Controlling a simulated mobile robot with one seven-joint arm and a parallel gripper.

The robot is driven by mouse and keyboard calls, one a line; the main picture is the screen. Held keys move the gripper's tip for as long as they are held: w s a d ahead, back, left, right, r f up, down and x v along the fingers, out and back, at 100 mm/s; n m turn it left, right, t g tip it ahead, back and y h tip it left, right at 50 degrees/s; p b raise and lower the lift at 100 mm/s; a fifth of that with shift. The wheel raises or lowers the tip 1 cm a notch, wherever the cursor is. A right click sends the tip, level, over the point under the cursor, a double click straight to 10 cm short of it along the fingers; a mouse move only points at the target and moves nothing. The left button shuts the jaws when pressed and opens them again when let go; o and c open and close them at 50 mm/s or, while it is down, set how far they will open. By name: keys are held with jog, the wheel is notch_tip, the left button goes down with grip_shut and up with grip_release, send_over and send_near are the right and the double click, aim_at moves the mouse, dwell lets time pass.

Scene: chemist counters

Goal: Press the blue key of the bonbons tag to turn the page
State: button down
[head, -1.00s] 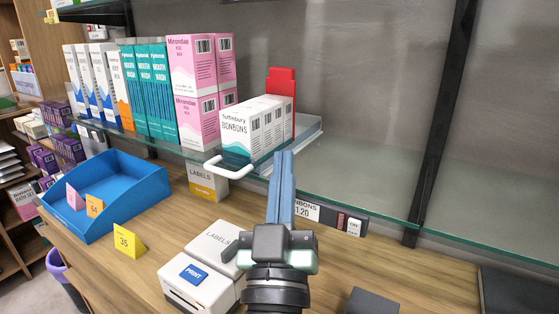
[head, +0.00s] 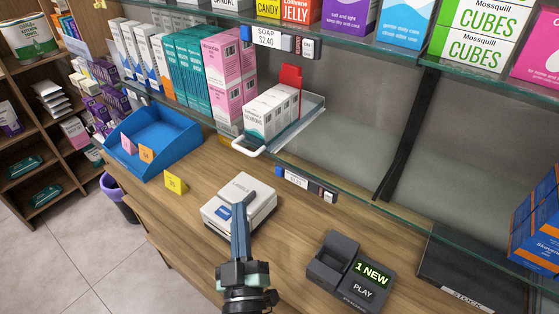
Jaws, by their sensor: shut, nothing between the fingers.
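The bonbons tag (head: 306,184) is a dark strip on the lower glass shelf's front edge, below the Tuffinbury Bonbons boxes (head: 271,112). Its blue key (head: 279,172) is at its left end and is uncovered. A pale label panel sits beside it, with a dark red key and a white key at the right; the panel's text is too small to read. My gripper (head: 240,212) is shut and empty. It shows in front of the label printer (head: 257,196), below and left of the tag and apart from it.
A soap tag (head: 268,38) with its own blue key is on the upper shelf. A "1 NEW / PLAY" machine (head: 350,270) stands right on the counter. A blue bin (head: 155,140) is at left.

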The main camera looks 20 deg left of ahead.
aim_at(279, 172)
jog(key=shift+s+f, duration=0.15)
jog(key=w+d+p, duration=0.3)
jog(key=w, duration=0.5)
jog(key=shift+w, duration=0.2)
jog(key=shift+w, duration=0.1)
dwell(2.2)
jog(key=shift+w+d, duration=0.1)
jog(key=shift+w, duration=0.2)
